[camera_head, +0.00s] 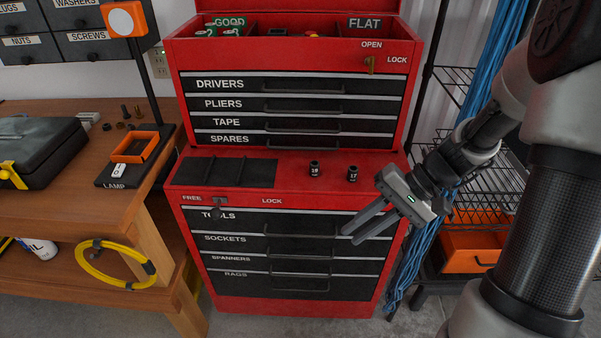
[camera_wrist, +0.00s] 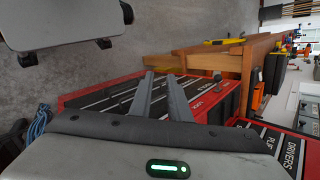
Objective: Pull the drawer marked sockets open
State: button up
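The drawer marked sockets (camera_head: 225,246) is the second drawer down in the red chest's lower part, with a black front, grey trim and a dark bar handle (camera_head: 298,253). It looks shut, flush with its neighbours. My gripper (camera_head: 349,238) is open and empty, its two fingers apart, in front of the chest's right side. In the head view its fingertips overlap the right end of the lower drawers; I cannot tell how far off the fronts they are. The fingers (camera_wrist: 161,75) also show apart in the wrist view, pointing toward the drawer fronts.
A latch (camera_head: 218,203) sits by the FREE mark above the tools drawer. Two sockets (camera_head: 333,172) stand on the chest's ledge. A workbench (camera_head: 110,190) with a yellow cable coil (camera_head: 105,270) is at left; a wire shelf (camera_head: 480,165) and blue ropes (camera_head: 425,245) are at right.

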aim_at(299, 258)
jog(key=w+d+f+m+t+y+b, duration=0.2)
jog(key=w+f+m+t+y+b, duration=0.15)
jog(key=f, duration=0.95)
jog(key=w+d+f+m+t+y+b, duration=0.1)
jog(key=w+f+m+t+y+b, duration=0.2)
jog(key=f, duration=1)
jog(key=shift+m, duration=0.35)
jog(key=b+x, duration=0.3)
jog(key=x, duration=1.4)
jog(key=shift+s+f, duration=0.1)
jog(key=shift+s, duration=0.05)
grip_shut()
